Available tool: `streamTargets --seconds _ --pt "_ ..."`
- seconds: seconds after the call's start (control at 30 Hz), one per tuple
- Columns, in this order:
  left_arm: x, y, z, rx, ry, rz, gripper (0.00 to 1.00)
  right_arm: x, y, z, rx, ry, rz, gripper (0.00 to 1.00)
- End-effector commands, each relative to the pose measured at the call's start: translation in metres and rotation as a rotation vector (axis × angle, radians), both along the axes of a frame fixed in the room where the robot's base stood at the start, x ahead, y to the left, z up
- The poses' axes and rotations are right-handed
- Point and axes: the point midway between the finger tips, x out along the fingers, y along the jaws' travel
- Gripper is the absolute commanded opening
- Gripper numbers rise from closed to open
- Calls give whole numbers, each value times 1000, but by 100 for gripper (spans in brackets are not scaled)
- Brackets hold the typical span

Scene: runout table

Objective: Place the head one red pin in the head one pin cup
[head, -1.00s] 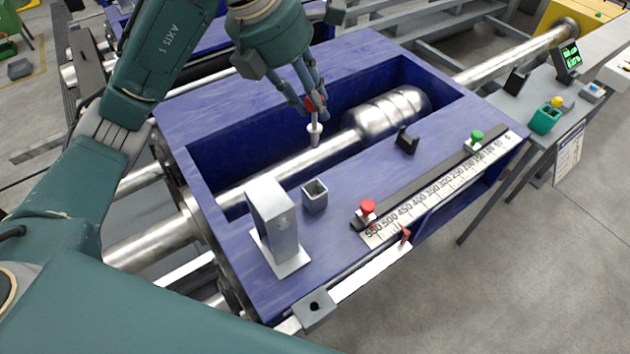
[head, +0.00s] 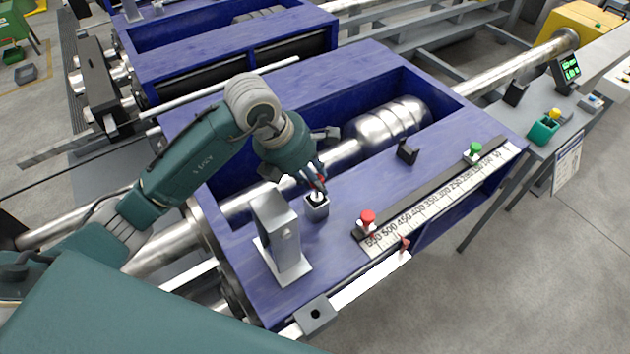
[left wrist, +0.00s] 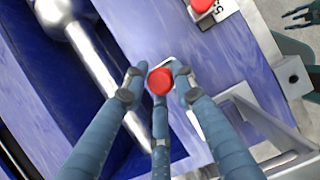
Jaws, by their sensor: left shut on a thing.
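My left gripper (head: 314,186) is shut on the red pin, which has a red head (left wrist: 160,81) and a pale shaft (head: 316,194). The fingers close around the pin just under its head. The pin cup (head: 317,208) is a small grey square cup on the blue housing. The pin is upright over the cup, its lower end at or inside the mouth; the exact depth is hidden. In the left wrist view the fingers and red head cover most of the cup. My right gripper (left wrist: 298,15) shows small at that view's top right, fingers apart and empty.
A grey upright block (head: 277,235) stands close left of the cup. A red-topped stop (head: 367,220) and a green-topped stop (head: 473,152) sit along the scale (head: 440,198). A steel shaft with a ribbed roll (head: 390,122) lies in the housing's open trough. A black bracket (head: 407,152) stands behind.

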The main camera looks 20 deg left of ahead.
Motion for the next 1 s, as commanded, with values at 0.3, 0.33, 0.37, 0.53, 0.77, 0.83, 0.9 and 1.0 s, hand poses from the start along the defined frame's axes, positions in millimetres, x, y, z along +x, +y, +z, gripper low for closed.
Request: streamTargets --seconds 0.3,0.33,0.37,0.53,0.77,0.83,0.9,1.0 --pt "0 0 -18 -1 -2 -1 0 -9 8 3 8 14 -4 40" --pt "0 0 -18 -1 -2 -1 0 -10 8 2 8 16 -4 40" --pt "0 0 -18 0 -1 -1 0 -12 8 2 8 17 -4 40" --pt "0 0 -22 0 -2 -1 0 -15 8 -3 8 23 -4 40" --pt "0 0 -21 0 0 -1 45 -15 5 -1 5 22 -2 40" --pt "0 0 -21 0 0 -1 45 -15 3 -1 3 22 -2 40" --pt "0 0 -20 0 0 -1 45 -14 2 0 2 22 -2 40" --pt "0 0 -15 0 0 -1 45 -13 1 5 0 20 -1 40"
